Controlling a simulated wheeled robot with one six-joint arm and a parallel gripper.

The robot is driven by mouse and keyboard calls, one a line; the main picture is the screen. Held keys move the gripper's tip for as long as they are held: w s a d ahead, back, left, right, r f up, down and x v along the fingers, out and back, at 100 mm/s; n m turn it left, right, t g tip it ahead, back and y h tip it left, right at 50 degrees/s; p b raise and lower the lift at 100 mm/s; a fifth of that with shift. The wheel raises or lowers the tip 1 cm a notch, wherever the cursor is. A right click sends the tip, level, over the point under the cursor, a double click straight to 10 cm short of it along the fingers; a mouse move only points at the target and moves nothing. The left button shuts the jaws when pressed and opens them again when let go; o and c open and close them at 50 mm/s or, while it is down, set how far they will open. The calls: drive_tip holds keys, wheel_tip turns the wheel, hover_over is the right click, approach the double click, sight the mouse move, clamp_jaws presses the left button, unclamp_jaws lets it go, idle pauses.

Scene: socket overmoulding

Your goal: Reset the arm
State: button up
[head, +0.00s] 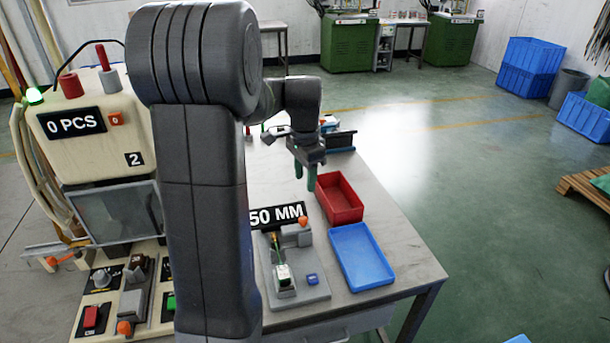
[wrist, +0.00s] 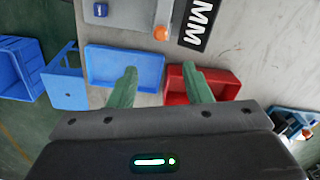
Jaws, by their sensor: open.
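My arm (head: 205,200) is dark grey and fills the centre-left of the head view, hiding part of the table and machine. Its far end reaches over the table. My gripper (head: 305,174) points down there with two green fingers, just left of the red tray (head: 341,200) in the picture. In the wrist view the green fingers of my gripper (wrist: 158,78) are spread apart with nothing between them. Past the fingertips lie the blue tray (wrist: 100,66) on the left and the red tray (wrist: 231,90) on the right. Both trays look empty.
A grey fixture (head: 300,290) with a "50 MM" sign (head: 277,216) stands left of the blue tray (head: 362,257). A cream machine (head: 90,150) showing "0 PCS" is at the left. The table's right side (head: 415,255) is clear, with open floor beyond.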

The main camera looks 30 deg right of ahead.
sight(300, 218)
drive_tip(key=shift+f, duration=0.1)
idle(0.3)
wheel_tip(300, 218, down, 14)
drive_tip(key=shift+r, duration=0.25)
drive_tip(key=shift+w+a+f, duration=0.15)
drive_tip(key=shift+w+a, duration=0.05)
drive_tip(key=shift+a, duration=0.5)
